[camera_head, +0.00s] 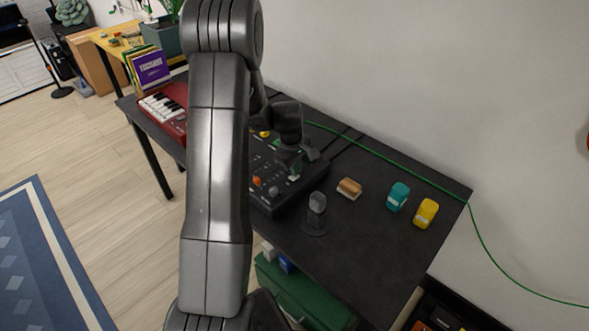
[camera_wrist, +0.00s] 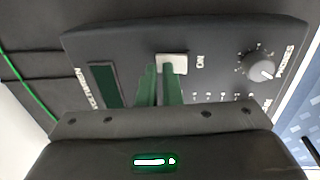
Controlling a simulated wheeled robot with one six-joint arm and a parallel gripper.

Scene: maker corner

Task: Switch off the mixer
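The mixer is a black box with knobs and sliders (camera_head: 262,202) on the dark table, partly hidden behind my arm in the head view. In the wrist view its panel (camera_wrist: 225,40) fills the upper part. A pale rocker-like switch (camera_wrist: 177,62) sits near the panel's middle, beside a small label that seems to read ON. My gripper (camera_wrist: 160,70) has two green fingers close together, with only a thin gap and nothing seen between them. Their tips are at the switch's near left edge in the picture; I cannot tell whether they touch it.
A microphone-like object (camera_head: 317,207), a tan block (camera_head: 349,188), a teal item (camera_head: 398,196) and a yellow item (camera_head: 425,213) stand right of the mixer. A red keyboard (camera_head: 163,108) lies left. A green cable (camera_head: 400,166) runs along the back. The table's front right is clear.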

